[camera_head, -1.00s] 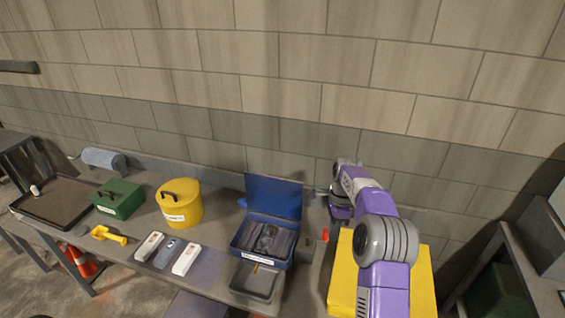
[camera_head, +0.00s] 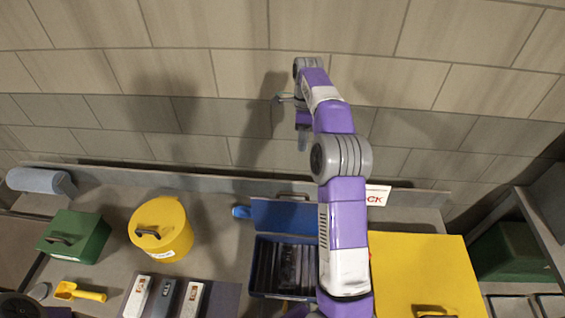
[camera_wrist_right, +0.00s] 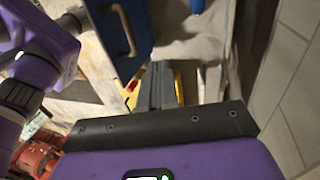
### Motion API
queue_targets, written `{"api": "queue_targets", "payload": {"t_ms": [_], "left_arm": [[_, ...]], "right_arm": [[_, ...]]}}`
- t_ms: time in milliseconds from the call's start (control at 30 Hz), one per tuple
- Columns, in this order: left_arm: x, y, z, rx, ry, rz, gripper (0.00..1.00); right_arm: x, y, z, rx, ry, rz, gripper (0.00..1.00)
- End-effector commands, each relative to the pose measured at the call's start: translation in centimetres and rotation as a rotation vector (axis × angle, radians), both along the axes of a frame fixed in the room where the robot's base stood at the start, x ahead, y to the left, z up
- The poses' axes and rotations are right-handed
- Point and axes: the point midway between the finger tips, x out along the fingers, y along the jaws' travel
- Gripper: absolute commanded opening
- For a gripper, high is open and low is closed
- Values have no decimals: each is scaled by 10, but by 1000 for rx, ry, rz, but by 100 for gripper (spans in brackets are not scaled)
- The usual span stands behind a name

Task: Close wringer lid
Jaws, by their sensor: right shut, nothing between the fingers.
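The blue box (camera_head: 256,270) stands open on the bench, with dark contents in its compartments. I take its raised lid (camera_head: 272,214) to be the wringer lid. The lid stands up at the back edge, with a handle behind its top. A blue panel with a handle, apparently this lid, shows at the upper left in the right wrist view (camera_wrist_right: 108,30). My right gripper (camera_head: 302,142) is shut and empty, high behind and above the lid near the wall. Its dark fingers (camera_wrist_right: 161,72) are together and apart from the panel. My left gripper is not in view.
A yellow lidded bucket (camera_head: 175,245) and a green box (camera_head: 70,240) stand left of the blue box. Small devices (camera_head: 165,297) lie in front. A yellow box (camera_head: 425,265) and a white sign (camera_head: 377,195) are at right. The block wall is close behind.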

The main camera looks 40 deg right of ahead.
Motion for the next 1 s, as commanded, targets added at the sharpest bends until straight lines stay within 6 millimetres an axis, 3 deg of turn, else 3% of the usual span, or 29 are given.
{"api": "queue_targets", "payload": {"t_ms": [267,700,1000], "left_arm": [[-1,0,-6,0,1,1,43],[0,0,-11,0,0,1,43],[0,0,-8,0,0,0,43]], "right_arm": [[-5,4,-20,2,2,1,0],[-24,20,-98,3,4,0,0],[-46,39,-101,1,1,1,0]]}}
